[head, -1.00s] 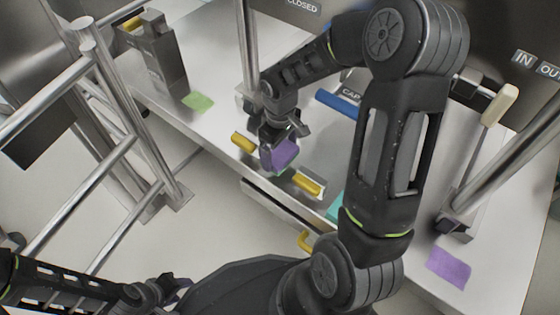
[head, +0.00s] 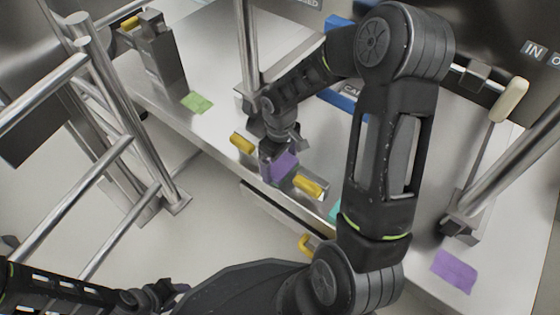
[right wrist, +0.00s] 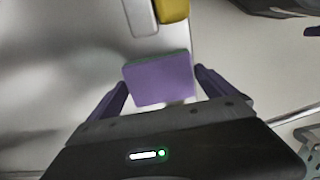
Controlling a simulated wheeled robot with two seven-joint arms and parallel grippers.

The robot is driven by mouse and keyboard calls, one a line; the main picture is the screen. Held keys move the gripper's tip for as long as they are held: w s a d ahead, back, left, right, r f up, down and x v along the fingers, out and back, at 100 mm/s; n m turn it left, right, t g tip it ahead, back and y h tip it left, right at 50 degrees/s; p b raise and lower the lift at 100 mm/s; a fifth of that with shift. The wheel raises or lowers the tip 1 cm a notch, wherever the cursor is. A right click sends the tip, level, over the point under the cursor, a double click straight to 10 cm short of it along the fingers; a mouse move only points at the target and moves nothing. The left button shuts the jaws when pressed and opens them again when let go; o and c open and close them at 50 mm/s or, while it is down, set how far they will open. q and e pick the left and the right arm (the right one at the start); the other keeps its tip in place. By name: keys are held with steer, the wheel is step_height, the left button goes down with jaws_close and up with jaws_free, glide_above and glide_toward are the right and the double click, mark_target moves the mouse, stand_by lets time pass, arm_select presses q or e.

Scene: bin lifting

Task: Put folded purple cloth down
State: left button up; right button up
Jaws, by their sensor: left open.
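The folded purple cloth (head: 284,166) is a small block in my right gripper (head: 277,160), low at the bench's front edge between two yellow handles. In the right wrist view the cloth (right wrist: 160,80) sits between the two fingers of the right gripper (right wrist: 161,78), with a fingertip close against each side. Whether its underside touches the bench cannot be told. My left gripper (head: 160,295) is open and empty at the lower left, away from the bench.
A flat purple patch (head: 454,271) lies on the bench (head: 215,70) at right, a green patch (head: 196,102) at left. Yellow handles (head: 308,186) (head: 242,143) flank the right gripper. Metal posts (head: 249,50) and a ladder-like rail (head: 110,150) stand around.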

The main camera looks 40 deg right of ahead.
mark_target(280, 164)
arm_select(q)
steer(key=shift+r, duration=0.1)
arm_select(e)
steer(key=shift+o, duration=0.3)
steer(key=shift+r, duration=0.1)
arm_select(q)
steer(key=r+p, duration=0.3)
steer(key=s+r+p, duration=0.1)
steer(key=r+p, duration=0.1)
steer(key=p, duration=0.1)
steer(key=shift+r, duration=0.4)
arm_select(e)
step_height(280, 164, up, 12)
arm_select(q)
steer(key=shift+a, duration=0.1)
arm_select(e)
steer(key=shift+a, duration=0.1)
